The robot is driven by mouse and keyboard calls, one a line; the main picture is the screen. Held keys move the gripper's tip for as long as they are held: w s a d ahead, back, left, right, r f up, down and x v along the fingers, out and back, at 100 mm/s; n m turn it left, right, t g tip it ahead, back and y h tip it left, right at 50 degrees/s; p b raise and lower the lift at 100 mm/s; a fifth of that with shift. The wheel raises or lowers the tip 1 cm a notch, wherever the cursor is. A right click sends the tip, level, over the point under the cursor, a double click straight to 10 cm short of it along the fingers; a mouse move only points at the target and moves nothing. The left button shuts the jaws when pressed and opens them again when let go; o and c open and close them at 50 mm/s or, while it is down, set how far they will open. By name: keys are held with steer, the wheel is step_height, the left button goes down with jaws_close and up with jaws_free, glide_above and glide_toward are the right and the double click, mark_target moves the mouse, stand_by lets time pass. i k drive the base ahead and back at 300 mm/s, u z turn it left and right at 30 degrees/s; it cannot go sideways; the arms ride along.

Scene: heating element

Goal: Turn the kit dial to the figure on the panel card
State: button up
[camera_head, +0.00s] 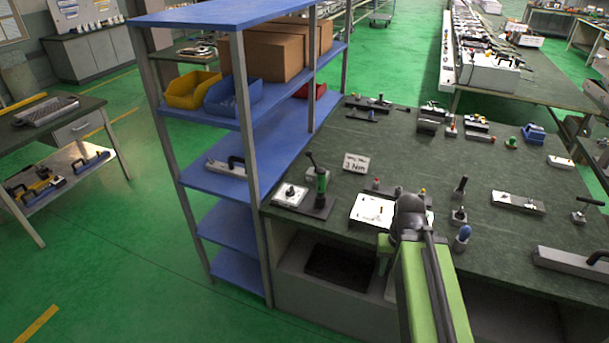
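My gripper's fingers do not show.
A blue shelf unit (230,185) with bins and boxes stands against the bench's left end. A white panel (373,211) with small parts sits beside my arm. Several knobs, fixtures and a long grey bar (575,263) occupy the right. Bare bench top lies behind the card.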

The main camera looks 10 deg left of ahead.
mark_target(291, 192)
steer(key=z, duration=0.15)
steer(key=i, duration=0.75)
steer(key=u, duration=0.65)
steer(key=i, duration=0.6)
steer(key=u, duration=0.45)
